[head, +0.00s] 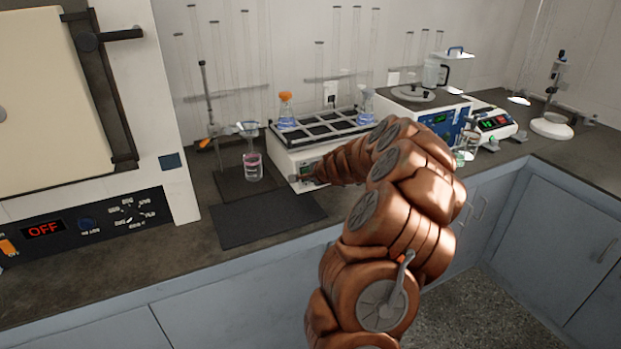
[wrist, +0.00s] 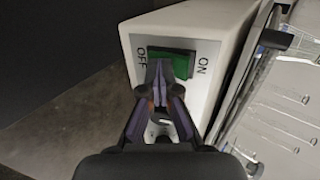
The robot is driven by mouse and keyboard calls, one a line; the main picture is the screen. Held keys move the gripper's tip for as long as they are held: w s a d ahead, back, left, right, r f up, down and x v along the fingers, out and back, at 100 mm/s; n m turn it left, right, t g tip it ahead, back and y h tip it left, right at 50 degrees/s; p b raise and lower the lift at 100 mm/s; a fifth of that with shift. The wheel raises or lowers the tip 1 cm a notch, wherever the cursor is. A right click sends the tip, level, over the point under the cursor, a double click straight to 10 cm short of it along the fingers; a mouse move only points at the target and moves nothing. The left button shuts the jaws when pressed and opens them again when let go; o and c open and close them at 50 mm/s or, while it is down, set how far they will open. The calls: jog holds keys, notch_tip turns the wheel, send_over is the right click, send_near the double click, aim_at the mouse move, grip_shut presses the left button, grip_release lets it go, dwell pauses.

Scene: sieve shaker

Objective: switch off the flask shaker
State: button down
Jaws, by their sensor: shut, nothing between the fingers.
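The flask shaker (head: 297,158) is a white box on the counter, with a dark rack on top holding flasks of blue liquid. In the wrist view, one face of its housing (wrist: 206,97) carries a green rocker switch (wrist: 184,65), with OFF printed on the left and ON on the right. My gripper (wrist: 158,66) is shut and empty. Its fingertips are in front of the OFF side of the switch and hide part of it. I cannot tell whether they touch it or which way the rocker is tilted. In the head view, my arm covers part of the shaker's front.
A beaker of pink liquid (head: 253,167) stands left of the shaker, by a stand with a clamp (head: 209,105). A dark mat (head: 268,218) lies in front. An oven (head: 60,100) showing OFF is at far left. Other instruments (head: 495,122) stand at right.

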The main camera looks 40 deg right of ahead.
jog(key=shift+r+p, duration=0.6)
jog(key=shift+r, duration=0.2)
jog(key=shift+s+a+r, duration=0.1)
jog(key=shift+s+r, duration=0.05)
jog(key=shift+s, duration=0.1)
jog(key=s+f+v, duration=0.1)
jog(key=f+v, duration=0.1)
jog(key=v, duration=1.1)
jog(key=shift+s+a+b, duration=0.3)
jog(key=shift+a, duration=0.05)
